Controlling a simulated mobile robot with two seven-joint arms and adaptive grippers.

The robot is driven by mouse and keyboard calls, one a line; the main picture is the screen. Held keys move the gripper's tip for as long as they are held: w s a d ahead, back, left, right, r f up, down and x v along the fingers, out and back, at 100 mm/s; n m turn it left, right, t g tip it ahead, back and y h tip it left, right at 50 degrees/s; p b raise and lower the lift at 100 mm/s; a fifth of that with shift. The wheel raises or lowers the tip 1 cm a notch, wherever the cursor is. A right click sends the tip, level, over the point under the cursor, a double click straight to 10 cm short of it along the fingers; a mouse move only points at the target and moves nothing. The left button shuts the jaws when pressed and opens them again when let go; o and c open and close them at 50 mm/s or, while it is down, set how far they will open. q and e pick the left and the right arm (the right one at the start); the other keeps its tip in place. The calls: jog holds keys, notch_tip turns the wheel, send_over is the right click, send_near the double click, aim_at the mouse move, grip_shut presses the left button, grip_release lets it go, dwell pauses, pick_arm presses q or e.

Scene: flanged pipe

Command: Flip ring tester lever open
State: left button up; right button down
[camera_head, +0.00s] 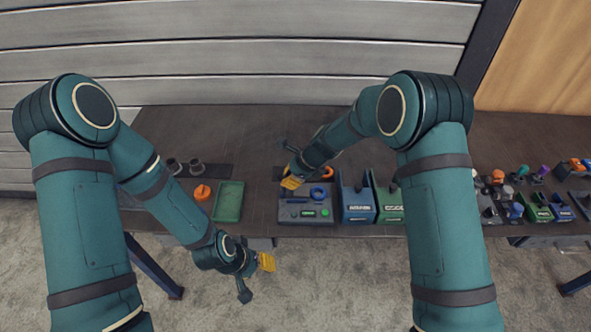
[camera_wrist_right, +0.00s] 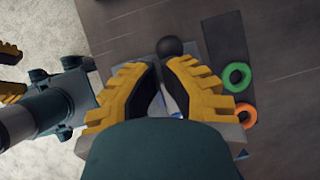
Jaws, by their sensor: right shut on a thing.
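The ring tester (camera_head: 291,216) is a grey box with a small green display and a blue ring on top, near the table's front edge. My right gripper (camera_head: 291,183) is at its back left corner, pointing down. In the right wrist view, its yellow fingers (camera_wrist_right: 160,85) are drawn close together. A black ball knob (camera_wrist_right: 170,46) shows just beyond the fingertips. The fingers are shut on what seems to be the tester's lever, mostly hidden between them. My left gripper (camera_head: 266,262) hangs in front of the table, away from the tester; its opening is unclear.
A green tray (camera_head: 229,201) and an orange part (camera_head: 202,193) lie left of the tester. Blue (camera_head: 357,204) and green holders stand close on its right. An orange ring (camera_wrist_right: 245,115) and a green ring (camera_wrist_right: 237,77) lie on a dark mat. Several small parts fill the far right.

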jog(key=shift+a+r+p, duration=0.1)
jog(key=shift+a+p, duration=0.35)
jog(key=shift+a, duration=0.25)
pick_arm(q)
jog(key=shift+w+v, duration=0.2)
jog(key=shift+v, duration=0.9)
pick_arm(e)
jog(key=shift+a, duration=0.85)
